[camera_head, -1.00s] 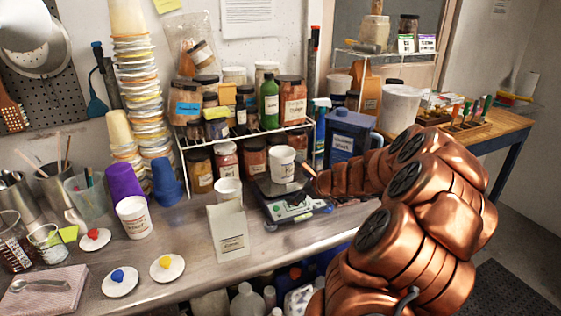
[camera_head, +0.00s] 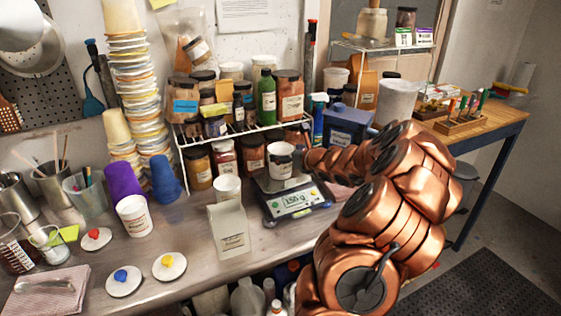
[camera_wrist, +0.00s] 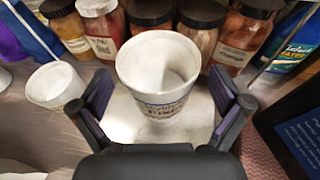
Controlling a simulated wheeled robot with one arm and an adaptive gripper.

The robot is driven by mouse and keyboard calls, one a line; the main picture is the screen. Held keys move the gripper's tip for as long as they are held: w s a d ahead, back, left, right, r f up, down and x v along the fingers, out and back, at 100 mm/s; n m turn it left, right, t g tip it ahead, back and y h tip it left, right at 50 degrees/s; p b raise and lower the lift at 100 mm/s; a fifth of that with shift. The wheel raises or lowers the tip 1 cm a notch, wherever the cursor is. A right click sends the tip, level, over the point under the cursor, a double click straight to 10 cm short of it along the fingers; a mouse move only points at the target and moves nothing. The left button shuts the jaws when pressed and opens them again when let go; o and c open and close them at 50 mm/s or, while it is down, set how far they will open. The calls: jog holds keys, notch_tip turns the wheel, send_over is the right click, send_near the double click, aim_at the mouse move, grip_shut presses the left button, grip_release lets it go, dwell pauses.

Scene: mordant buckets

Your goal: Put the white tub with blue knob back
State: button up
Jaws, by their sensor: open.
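A white tub (camera_head: 281,167) stands upright on the scale (camera_head: 292,200), whose lit display seems to read 150 g. In the wrist view the same open-topped tub (camera_wrist: 158,75) stands between the spread fingers of my gripper (camera_wrist: 161,90), with a gap on each side. My gripper is open; in the head view it is mostly hidden by my arm. A lid with a blue knob (camera_head: 123,281) lies on the bench at the front left, off any tub. Two other white tubs, one at the middle (camera_head: 228,189) and one at the left (camera_head: 134,216), stand uncovered.
Lids with a red knob (camera_head: 95,239) and a yellow knob (camera_head: 169,266) lie on the bench. A white carton (camera_head: 230,232) stands before the scale. A wire rack (camera_head: 240,138) of jars is close behind. A blue jug (camera_head: 346,128) stands right of the scale.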

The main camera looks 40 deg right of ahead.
aim_at(274, 149)
jog(key=shift+p+x, duration=0.35)
jog(key=shift+x, duration=1.2)
jog(key=shift+a, duration=0.1)
jog(key=c, duration=1.1)
jog(key=shift+r, duration=0.15)
